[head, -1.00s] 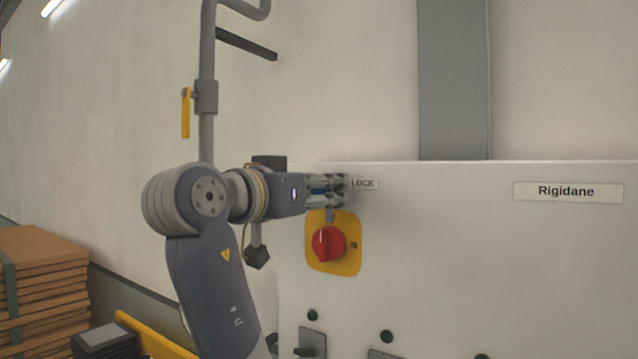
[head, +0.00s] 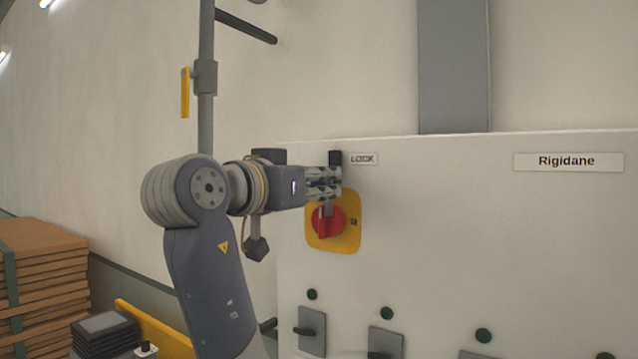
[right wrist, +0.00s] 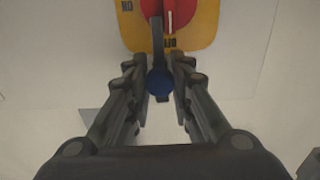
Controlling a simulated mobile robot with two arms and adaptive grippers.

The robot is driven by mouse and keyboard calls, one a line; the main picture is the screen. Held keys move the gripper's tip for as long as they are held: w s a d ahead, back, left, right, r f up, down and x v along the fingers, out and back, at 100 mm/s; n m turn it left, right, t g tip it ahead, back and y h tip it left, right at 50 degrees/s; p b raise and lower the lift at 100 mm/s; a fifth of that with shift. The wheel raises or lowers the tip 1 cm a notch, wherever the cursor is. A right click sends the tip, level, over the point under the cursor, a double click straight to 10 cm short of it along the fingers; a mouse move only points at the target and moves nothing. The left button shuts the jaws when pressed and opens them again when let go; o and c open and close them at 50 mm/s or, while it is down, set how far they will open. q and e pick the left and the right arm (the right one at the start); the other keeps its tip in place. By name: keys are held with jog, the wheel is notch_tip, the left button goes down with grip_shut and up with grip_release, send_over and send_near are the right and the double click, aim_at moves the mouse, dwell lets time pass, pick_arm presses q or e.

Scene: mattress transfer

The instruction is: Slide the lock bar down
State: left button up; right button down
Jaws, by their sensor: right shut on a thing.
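The lock bar is a dark grey bar on the white cabinet, just below the LOCK label (head: 362,159). My right gripper (head: 336,184) is shut on it from the left. A dark block (head: 335,157) shows just above the fingers. The bar's lower end (head: 328,209) overlaps the top of the red rotary switch (head: 322,224) on its yellow plate (head: 350,230). In the right wrist view the bar (right wrist: 158,42) runs from between the fingers (right wrist: 159,84) up beside the red knob (right wrist: 181,14). A blue round part (right wrist: 160,82) sits between the fingertips. My left gripper is out of view.
The cabinet (head: 440,220) carries a Rigidane label (head: 567,161), green buttons (head: 386,313) and grey lever plates (head: 313,331) below. A grey pipe with a yellow handle (head: 185,92) stands behind my arm. Stacked brown boards (head: 45,275) are at the lower left.

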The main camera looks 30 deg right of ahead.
jog(key=c, duration=1.4)
grip_release()
jog(key=v, duration=1.2)
